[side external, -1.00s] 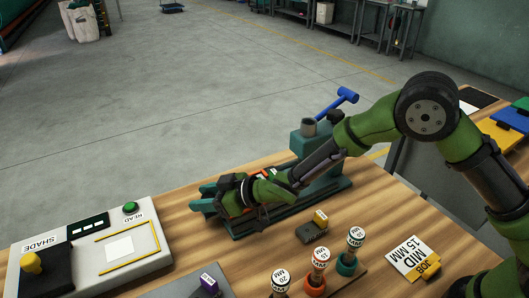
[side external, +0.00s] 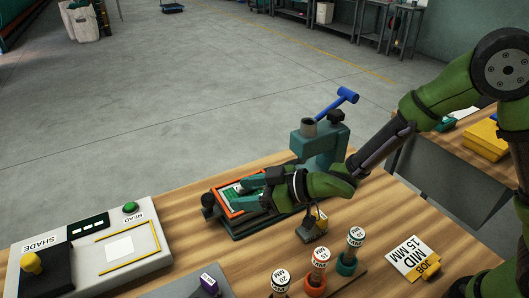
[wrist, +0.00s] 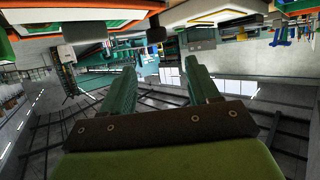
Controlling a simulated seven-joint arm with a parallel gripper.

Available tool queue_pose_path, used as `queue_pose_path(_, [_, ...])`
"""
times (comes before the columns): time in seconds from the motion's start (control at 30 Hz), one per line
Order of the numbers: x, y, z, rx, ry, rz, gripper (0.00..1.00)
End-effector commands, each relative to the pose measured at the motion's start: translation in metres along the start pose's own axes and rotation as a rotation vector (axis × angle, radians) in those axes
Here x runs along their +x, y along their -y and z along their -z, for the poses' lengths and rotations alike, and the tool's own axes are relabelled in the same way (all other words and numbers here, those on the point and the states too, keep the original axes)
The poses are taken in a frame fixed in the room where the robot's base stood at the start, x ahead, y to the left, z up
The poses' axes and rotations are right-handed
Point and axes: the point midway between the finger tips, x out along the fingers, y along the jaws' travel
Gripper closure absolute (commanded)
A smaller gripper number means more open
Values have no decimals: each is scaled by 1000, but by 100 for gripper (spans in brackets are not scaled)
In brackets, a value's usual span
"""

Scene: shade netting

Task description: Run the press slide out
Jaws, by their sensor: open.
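The teal press (side external: 320,145) with a blue lever (side external: 337,103) stands on the wooden bench. Its slide (side external: 222,208), with an orange-framed pad and a black knob (side external: 208,199) at its left end, lies on the rail left of the press body. My gripper (side external: 246,186) is open, low over the slide's right part, its teal fingers pointing left. It hides part of the pad; contact cannot be told. In the wrist view, the two fingers (wrist: 158,78) are apart with nothing held between them.
Several handled stamps (side external: 319,262) stand at the front. A control box (side external: 100,250) is at the left. A job card (side external: 412,259) lies at the right.

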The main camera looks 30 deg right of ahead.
Motion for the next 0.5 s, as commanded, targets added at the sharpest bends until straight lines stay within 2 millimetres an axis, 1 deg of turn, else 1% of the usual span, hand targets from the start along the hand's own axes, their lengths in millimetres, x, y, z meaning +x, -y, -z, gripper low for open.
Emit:
queue_pose_path(0.03, [-12,-1,1,0,-1,-2,39])
queue_pose_path(0.1, [-25,0,1,0,-1,0,39])
queue_pose_path(0.2, [-40,0,1,0,-2,0,39])
queue_pose_path(0.33, [-51,0,0,0,-1,1,39])
queue_pose_path(0.5, [-55,1,0,0,0,2,39])
